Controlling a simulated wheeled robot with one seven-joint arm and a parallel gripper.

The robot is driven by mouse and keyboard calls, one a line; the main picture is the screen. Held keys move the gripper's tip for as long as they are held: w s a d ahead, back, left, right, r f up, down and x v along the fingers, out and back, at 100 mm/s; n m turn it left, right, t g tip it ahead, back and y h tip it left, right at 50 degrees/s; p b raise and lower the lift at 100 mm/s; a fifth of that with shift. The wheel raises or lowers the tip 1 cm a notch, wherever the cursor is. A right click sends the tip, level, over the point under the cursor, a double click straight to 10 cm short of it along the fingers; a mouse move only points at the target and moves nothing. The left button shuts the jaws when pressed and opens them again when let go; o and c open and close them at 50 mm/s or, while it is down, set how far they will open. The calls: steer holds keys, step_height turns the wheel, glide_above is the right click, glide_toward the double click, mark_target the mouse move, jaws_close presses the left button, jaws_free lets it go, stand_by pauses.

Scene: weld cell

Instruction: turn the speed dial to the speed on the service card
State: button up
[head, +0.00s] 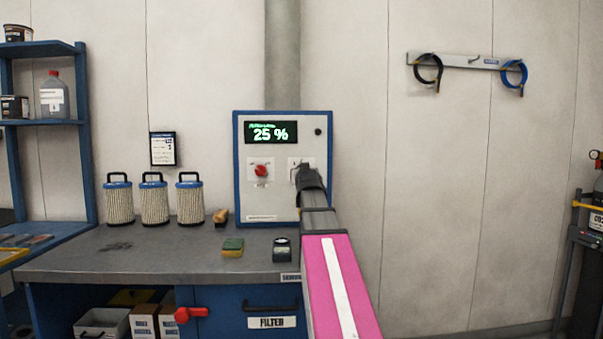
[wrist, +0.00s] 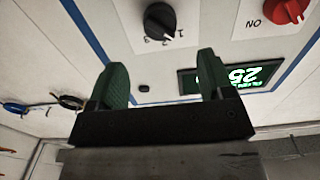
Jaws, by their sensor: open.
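The black speed dial (wrist: 160,22) sits on the control panel (head: 244,205), with small numerals around it in the wrist view. A white mark shows on its knob. In the head view my gripper hides most of it. The panel's display (head: 272,132) reads 25 %; it also shows upside down in the wrist view (wrist: 238,78). A framed card (head: 163,149) hangs on the wall left of the panel; its print is too small to read. My gripper (wrist: 160,65) is open and empty, its green fingers apart, with the dial beyond the fingertips and not touched.
A red knob (head: 261,170) marked ON in the wrist view (wrist: 291,10) sits left of the dial. Filters (head: 154,203), a sponge (head: 233,247) and a small dark gauge (head: 282,250) stand on the bench (head: 170,262).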

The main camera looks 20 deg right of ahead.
steer(key=x, duration=0.8)
steer(key=shift+w+d, duration=0.1)
steer(key=shift+w, duration=0.25)
steer(key=c, duration=0.9)
